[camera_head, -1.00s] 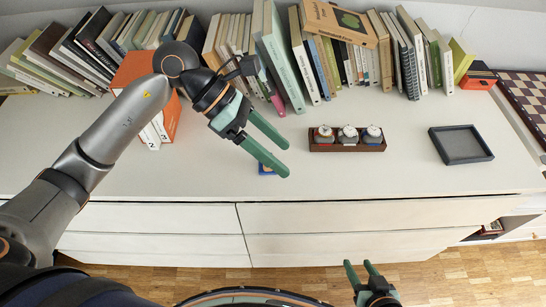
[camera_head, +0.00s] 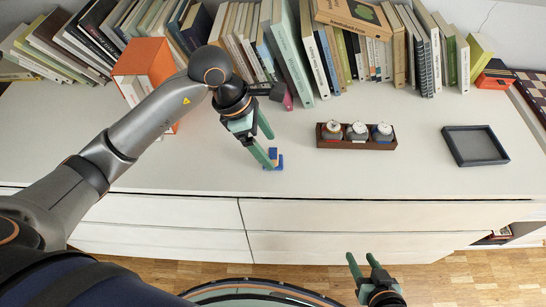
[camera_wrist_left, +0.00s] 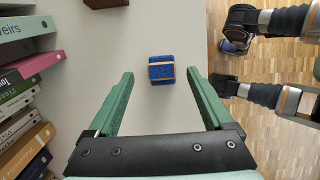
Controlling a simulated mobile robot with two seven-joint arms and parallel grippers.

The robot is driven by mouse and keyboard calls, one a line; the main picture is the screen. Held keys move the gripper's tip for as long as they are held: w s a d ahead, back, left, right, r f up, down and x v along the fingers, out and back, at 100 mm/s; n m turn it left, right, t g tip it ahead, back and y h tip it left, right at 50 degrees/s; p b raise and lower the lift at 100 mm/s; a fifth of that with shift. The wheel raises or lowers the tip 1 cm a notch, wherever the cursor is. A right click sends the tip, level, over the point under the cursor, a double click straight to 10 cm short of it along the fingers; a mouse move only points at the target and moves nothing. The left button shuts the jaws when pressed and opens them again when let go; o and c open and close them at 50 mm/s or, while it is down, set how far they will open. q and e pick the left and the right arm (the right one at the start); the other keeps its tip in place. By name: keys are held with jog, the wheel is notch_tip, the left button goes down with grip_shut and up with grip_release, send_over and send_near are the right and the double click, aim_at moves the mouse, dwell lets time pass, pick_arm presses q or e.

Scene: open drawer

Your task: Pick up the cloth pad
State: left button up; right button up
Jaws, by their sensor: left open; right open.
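The cloth pad (camera_head: 279,160) is a small blue block on the white top of the drawer unit, partly hidden by a finger of my left gripper in the head view. In the left wrist view the pad (camera_wrist_left: 161,71) shows whole, with an orange band. My left gripper (camera_head: 268,151) is open and points down at the pad. In the left wrist view the pad appears centred between its two spread fingertips, with a gap on each side; I cannot tell the height gap. My right gripper (camera_head: 361,256) is open and empty, in front of the drawers, away from the pad.
A row of books (camera_head: 350,62) stands along the back, with an orange box file (camera_head: 144,62) at the left. A brown holder with three small pots (camera_head: 357,133) and a dark square tray (camera_head: 475,146) stand to the right. The surface around the pad is clear.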

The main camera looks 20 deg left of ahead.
aim_at(273, 153)
pick_arm(q)
jog(key=x, duration=0.3)
jog(key=shift+s+d+f, duration=0.1)
jog(key=shift+s+d, duration=0.05)
jog(key=shift+c, duration=0.2)
grip_shut()
dwell(0.4)
